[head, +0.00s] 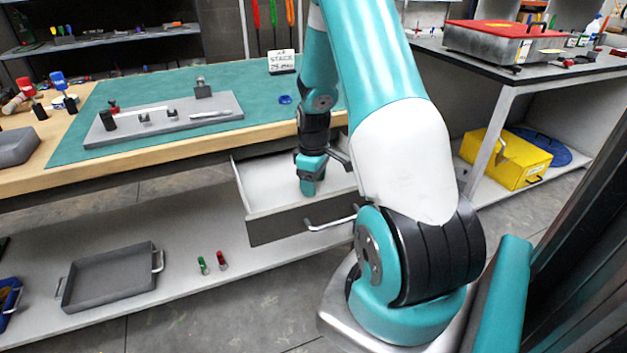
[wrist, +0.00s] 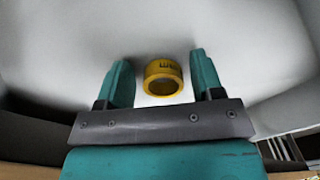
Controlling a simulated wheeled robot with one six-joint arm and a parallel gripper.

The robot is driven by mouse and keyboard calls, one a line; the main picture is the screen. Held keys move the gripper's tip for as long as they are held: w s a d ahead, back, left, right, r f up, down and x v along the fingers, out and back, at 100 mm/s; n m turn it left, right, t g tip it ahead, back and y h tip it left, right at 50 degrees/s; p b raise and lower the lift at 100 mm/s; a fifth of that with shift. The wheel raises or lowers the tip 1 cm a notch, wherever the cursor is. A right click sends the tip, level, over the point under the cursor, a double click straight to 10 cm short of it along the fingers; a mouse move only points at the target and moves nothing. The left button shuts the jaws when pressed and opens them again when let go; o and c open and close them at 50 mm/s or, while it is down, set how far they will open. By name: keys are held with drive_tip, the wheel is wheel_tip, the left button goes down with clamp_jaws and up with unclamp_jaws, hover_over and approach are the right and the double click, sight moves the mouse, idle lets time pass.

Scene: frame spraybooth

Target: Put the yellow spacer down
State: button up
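The yellow spacer (wrist: 163,69) is a short ring with dark marks on its side. In the wrist view it sits between the two teal fingers of my gripper (wrist: 160,60), with a narrow gap visible on each side. It appears to rest on the pale drawer floor behind it. In the head view my gripper (head: 309,188) reaches down into the open drawer (head: 270,182) under the bench, and the spacer is hidden there. The fingers look open.
The drawer's front and handle (head: 330,222) stick out below the green-matted bench (head: 270,100). A grey fixture plate (head: 165,125) and a small sign (head: 281,62) stand on the mat. A grey tray (head: 110,277) lies on the lower shelf.

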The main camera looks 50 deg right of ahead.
wheel_tip(320, 180, up, 12)
drive_tip(key=p, duration=0.1)
drive_tip(key=w+a+r+n, duration=0.15)
drive_tip(key=a+r, duration=0.25)
drive_tip(key=a, duration=0.4)
drive_tip(key=a+r+t+y, duration=0.15)
drive_tip(key=a+r, duration=0.25)
drive_tip(key=a, duration=1.1)
drive_tip(key=s+a+r+n+g+y, duration=0.1)
drive_tip(key=s+a+r+n+y, duration=0.1)
drive_tip(key=s+a, duration=1.3)
wheel_tip(320, 180, up, 2)
drive_tip(key=shift+s+a+r+n+y, duration=0.1)
drive_tip(key=shift+s+a+n+y, duration=0.3)
drive_tip(key=shift+a, duration=0.3)
drive_tip(key=shift+w+g, duration=0.1)
drive_tip(key=shift+g, duration=0.15)
